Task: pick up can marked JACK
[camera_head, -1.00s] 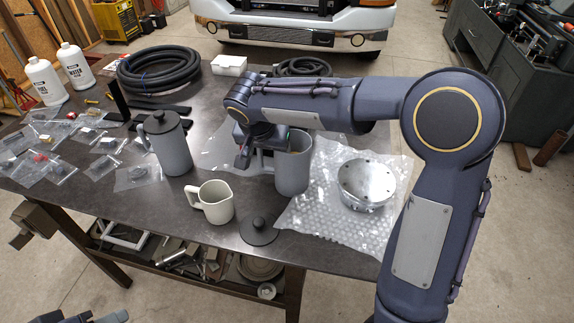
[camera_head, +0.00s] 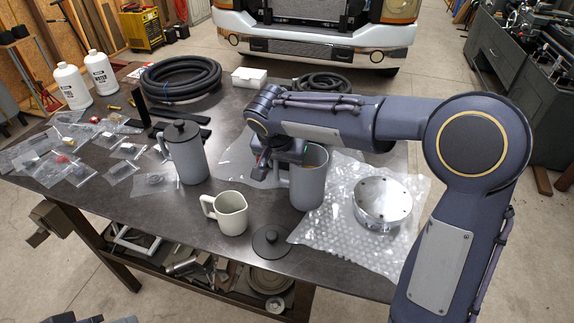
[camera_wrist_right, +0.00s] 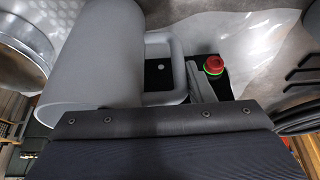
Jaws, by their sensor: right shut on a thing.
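An open grey can with a side handle (camera_head: 309,182) stands at the edge of the bubble wrap, near the table's middle. My right gripper (camera_head: 268,166) is at its left side, shut on the handle. In the right wrist view, the can's grey body (camera_wrist_right: 92,55) fills the left and its handle (camera_wrist_right: 176,68) loops around a dark finger. A second grey can with a black lid (camera_head: 186,154) stands upright to the left. I cannot read JACK on either can. My left gripper is not in view.
A cream pitcher (camera_head: 231,213) and a loose dark lid (camera_head: 270,242) stand in front of the held can. A round metal part (camera_head: 382,203) lies on bubble wrap (camera_head: 335,238) to the right. Small bags, bottles and coiled hose (camera_head: 180,78) occupy the left and back.

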